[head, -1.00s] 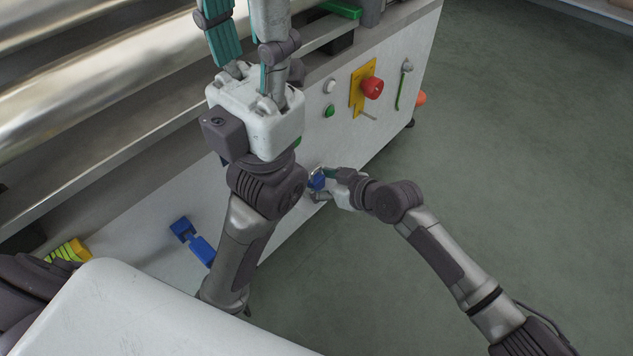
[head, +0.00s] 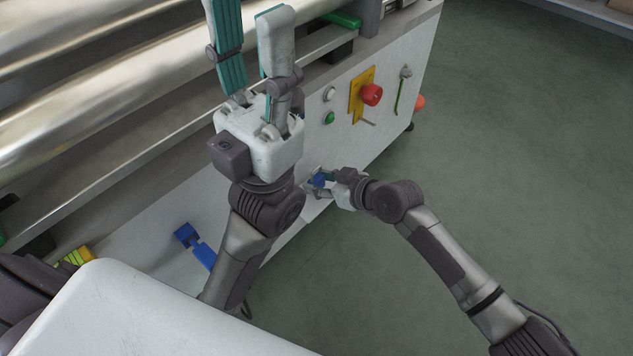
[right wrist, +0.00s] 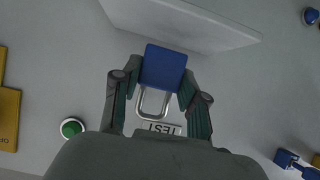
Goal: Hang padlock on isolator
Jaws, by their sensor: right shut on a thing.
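The padlock has a blue body and a silver shackle. In the right wrist view the blue padlock (right wrist: 163,66) sits between the green pads of my right gripper (right wrist: 162,82), its shackle pointing back toward the gripper. In the head view the padlock (head: 319,180) and my right gripper (head: 322,185) are close to the white front panel; I cannot tell whether the padlock touches it. A yellow plate (head: 355,98) with a red knob (head: 372,95), likely the isolator, is higher on the panel. My left gripper (head: 248,45) is open and empty above the machine's edge.
A white button and a green button (head: 329,118) sit left of the yellow plate. A green-handled hook (head: 402,90) is to its right. A blue fitting (head: 196,246) is low on the left. A TEST label (right wrist: 161,129) shows near the shackle. Open floor (head: 520,200) lies right.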

